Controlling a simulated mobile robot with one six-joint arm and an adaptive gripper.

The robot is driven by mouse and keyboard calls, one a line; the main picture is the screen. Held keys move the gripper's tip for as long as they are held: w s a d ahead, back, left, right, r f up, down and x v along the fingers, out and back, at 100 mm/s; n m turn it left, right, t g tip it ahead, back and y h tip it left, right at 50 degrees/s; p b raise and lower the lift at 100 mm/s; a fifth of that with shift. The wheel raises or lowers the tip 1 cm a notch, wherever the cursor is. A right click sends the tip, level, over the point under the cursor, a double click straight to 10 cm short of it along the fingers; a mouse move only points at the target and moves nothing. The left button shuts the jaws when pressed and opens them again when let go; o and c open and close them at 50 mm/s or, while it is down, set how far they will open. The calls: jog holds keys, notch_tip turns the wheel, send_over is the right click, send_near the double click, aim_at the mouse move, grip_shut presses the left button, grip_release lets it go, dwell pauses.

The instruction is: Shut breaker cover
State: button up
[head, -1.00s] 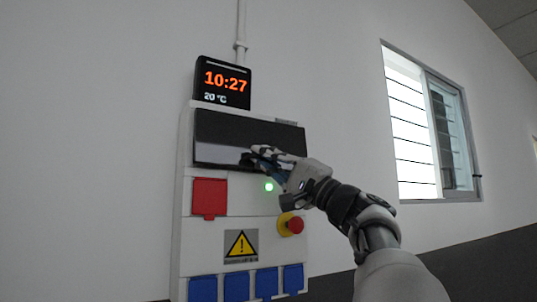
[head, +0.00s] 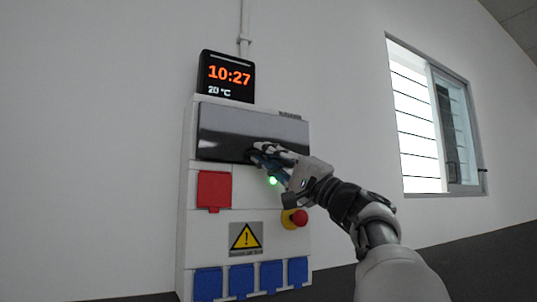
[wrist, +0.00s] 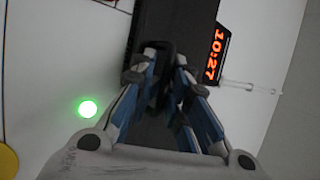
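The breaker cover (head: 225,133) is a dark, glossy panel across the top of the white wall box in the head view. It lies down over its opening, close to the box face; I cannot tell whether it is fully flush. My gripper (head: 257,155) is at the cover's lower edge, right of its middle. In the wrist view, my gripper's fingers (wrist: 163,62) lean in on both sides of a dark handle-like loop (wrist: 164,46) on the cover and appear to grip it. The fingers hide part of the lower edge.
The white box (head: 205,235) also carries a red socket lid (head: 214,189), a green lamp (head: 273,180), a red stop button (head: 299,217) and several blue sockets (head: 241,281). A clock display (head: 227,77) sits above. A window (head: 430,120) is at the right.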

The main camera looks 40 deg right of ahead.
jog(key=shift+s, duration=0.15)
jog(key=v, duration=1.1)
jog(key=shift+s+f, duration=0.25)
jog(key=shift+f, duration=0.05)
jog(key=shift+d, duration=0.15)
